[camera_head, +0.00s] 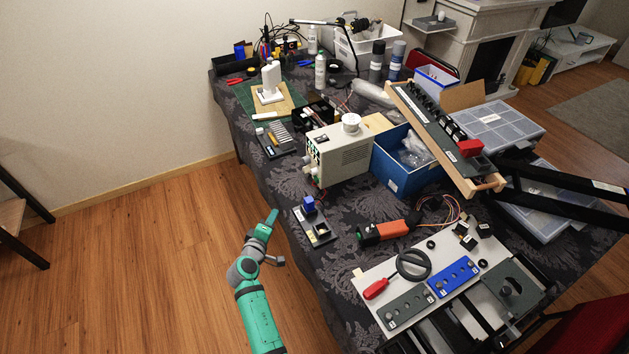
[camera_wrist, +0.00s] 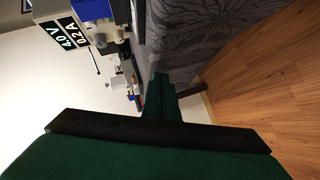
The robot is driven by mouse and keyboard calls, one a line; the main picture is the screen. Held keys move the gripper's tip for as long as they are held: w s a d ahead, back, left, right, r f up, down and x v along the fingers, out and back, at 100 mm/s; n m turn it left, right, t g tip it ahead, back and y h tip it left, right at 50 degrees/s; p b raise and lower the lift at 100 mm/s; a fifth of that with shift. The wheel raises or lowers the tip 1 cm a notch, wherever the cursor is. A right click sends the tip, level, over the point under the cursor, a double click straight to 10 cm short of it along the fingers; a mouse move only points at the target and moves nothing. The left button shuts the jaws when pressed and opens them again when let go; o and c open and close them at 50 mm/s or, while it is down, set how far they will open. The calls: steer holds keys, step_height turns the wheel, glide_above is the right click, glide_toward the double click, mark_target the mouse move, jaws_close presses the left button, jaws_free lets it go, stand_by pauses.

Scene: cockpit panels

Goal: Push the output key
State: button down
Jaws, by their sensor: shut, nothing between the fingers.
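A beige bench power supply (camera_head: 340,155) stands on the table, its front panel facing left. In the wrist view its display (camera_wrist: 62,38) shows 4.0 V and 0.2 A, turned sideways at the upper left. The output key cannot be made out in either view. My gripper (camera_head: 270,221) is shut and empty, in front of the table's left edge, apart from the power supply and below and left of it in the head view. Its closed fingertips (camera_wrist: 160,80) show in the wrist view, to the right of the display and touching nothing visible.
A small dark panel with a blue block (camera_head: 309,204) lies on the patterned cloth (camera_head: 285,180) between my gripper and the power supply. A blue bin (camera_head: 402,178) stands right of the supply. An orange tool (camera_head: 390,229) lies nearer.

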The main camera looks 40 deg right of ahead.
mark_target(316, 180)
steer(key=w+d+r+m+g, duration=0.1)
steer(key=d, duration=0.1)
steer(key=w+d+r+m+g+h, duration=0.1)
steer(key=d+g, duration=0.1)
steer(key=w+d+r+m+g, duration=0.1)
steer(key=d+r+g, duration=0.1)
steer(key=shift+w+d+r+h, duration=0.1)
steer(key=shift+d+h, duration=0.2)
steer(key=shift+d, duration=0.1)
steer(key=shift+a, duration=0.1)
steer(key=shift+w, duration=0.1)
steer(key=d, duration=0.2)
steer(key=s+d, duration=0.1)
steer(key=d, duration=0.1)
steer(key=s+d, duration=0.1)
steer(key=d, duration=0.1)
steer(key=shift+d, duration=0.3)
steer(key=shift+s+d, duration=0.1)
steer(key=shift+d, duration=0.8)
stand_by(0.9)
